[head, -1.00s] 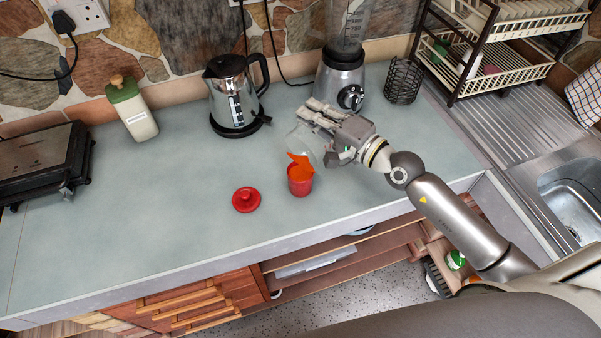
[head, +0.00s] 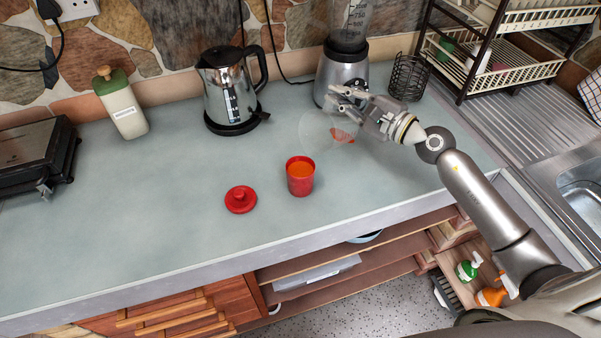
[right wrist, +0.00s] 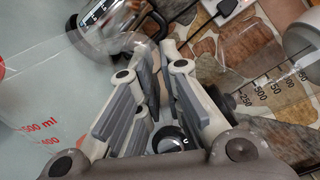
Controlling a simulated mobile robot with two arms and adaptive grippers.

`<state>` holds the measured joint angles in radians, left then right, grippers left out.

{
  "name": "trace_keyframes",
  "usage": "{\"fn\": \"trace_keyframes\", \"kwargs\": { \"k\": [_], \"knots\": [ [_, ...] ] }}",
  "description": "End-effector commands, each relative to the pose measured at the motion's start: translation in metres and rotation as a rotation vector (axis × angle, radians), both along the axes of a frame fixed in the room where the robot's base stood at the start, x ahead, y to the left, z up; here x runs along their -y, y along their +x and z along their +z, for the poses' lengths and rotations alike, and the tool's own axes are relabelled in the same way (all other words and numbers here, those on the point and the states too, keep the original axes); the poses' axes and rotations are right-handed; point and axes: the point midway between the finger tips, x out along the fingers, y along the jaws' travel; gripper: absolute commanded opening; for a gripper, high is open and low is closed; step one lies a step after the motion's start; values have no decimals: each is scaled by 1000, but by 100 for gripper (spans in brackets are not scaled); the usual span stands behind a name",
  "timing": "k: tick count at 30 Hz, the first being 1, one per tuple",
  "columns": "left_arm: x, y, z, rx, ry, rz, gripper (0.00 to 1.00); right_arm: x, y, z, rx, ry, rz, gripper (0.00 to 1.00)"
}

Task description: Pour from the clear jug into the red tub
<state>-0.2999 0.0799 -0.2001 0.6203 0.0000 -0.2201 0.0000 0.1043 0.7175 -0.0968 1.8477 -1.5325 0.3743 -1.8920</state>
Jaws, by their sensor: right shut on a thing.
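The red tub (head: 300,180) stands upright and open on the counter, with orange liquid inside near its rim. The clear jug (head: 314,130) is beyond the tub and to its right, apart from it. A small orange-red patch shows at the jug's right side. I cannot tell the jug's exact tilt. My right gripper (head: 345,98) is shut on the jug. The right wrist view shows the jug's clear wall (right wrist: 70,75) with red volume marks, beside the fingers (right wrist: 156,60). My left gripper is not in view.
A red lid (head: 240,199) lies left of the tub. A kettle (head: 232,95), a blender (head: 343,70) and a dark wire holder (head: 408,77) stand at the back. A dish rack (head: 490,60) and sink are at the right. The front-left counter is clear.

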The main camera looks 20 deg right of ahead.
Motion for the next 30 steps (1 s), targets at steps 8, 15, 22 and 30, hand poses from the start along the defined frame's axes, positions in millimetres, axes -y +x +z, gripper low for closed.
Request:
{"fn": "trace_keyframes", "kwargs": {
  "k": [8, 15, 22, 30],
  "knots": [
    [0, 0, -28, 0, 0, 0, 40, 19, 12, -21, -132, 222, -1, 0],
    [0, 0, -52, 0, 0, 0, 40, 32, 19, -43, -221, 372, -1, 0],
    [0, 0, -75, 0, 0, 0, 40, 46, 28, -62, -284, 478, -2, 0],
    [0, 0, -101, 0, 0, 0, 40, 69, 41, -83, -400, 673, -3, 0]
  ]
}}
